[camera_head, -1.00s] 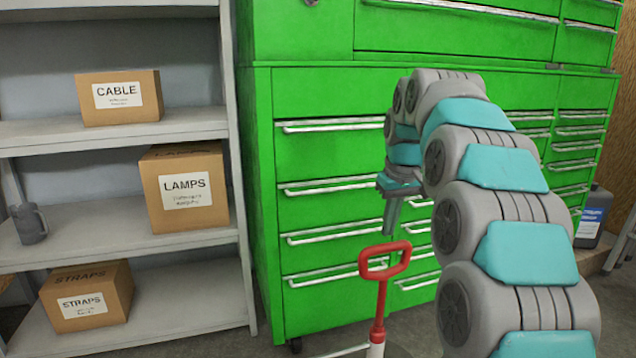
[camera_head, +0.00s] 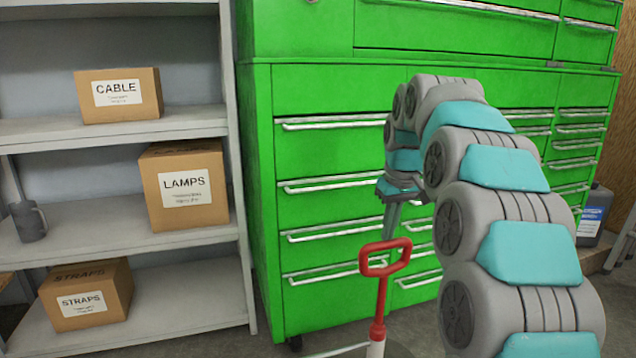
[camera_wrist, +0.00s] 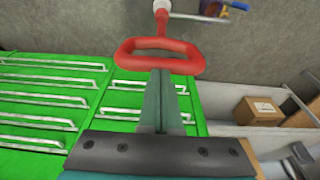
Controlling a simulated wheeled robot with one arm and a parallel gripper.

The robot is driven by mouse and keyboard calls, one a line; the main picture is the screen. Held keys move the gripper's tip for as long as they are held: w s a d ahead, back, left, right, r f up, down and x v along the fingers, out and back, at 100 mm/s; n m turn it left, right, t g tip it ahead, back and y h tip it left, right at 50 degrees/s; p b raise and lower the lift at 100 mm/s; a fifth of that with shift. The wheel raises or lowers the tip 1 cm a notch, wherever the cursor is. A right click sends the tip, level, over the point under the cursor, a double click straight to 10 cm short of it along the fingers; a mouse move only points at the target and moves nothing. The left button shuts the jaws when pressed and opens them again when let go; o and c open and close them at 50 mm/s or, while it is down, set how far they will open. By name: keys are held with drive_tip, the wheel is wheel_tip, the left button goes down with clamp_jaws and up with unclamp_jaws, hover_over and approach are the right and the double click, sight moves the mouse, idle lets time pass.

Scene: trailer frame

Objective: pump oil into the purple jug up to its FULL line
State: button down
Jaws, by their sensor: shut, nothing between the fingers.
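The red loop handle of the pump (camera_head: 378,330) stands upright on its rod at the bottom centre of the head view. In the wrist view the red handle (camera_wrist: 155,43) lies just beyond my fingertips. My gripper (camera_head: 386,236) is shut and empty, its fingers pointing down just above and behind the handle. In the wrist view the shut fingers (camera_wrist: 161,75) overlap the near bar of the loop; I cannot tell whether they touch it. A small blue-purple object (camera_wrist: 236,6) at the wrist view's top edge may be the jug, cut off. No FULL line is visible.
A green drawer cabinet (camera_head: 330,155) stands behind the pump. Grey shelves (camera_head: 190,243) with boxes labelled CABLE, LAMPS and STRAPS stand at left, with a dark grey can (camera_head: 29,222). A dark bottle with a blue label (camera_head: 592,218) stands on the right.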

sight(385, 269)
drive_tip(key=shift+f+b, duration=1.75)
drive_tip(key=shift+f, duration=2.95)
drive_tip(key=shift+r+p, duration=2.95)
drive_tip(key=shift+r, duration=2.65)
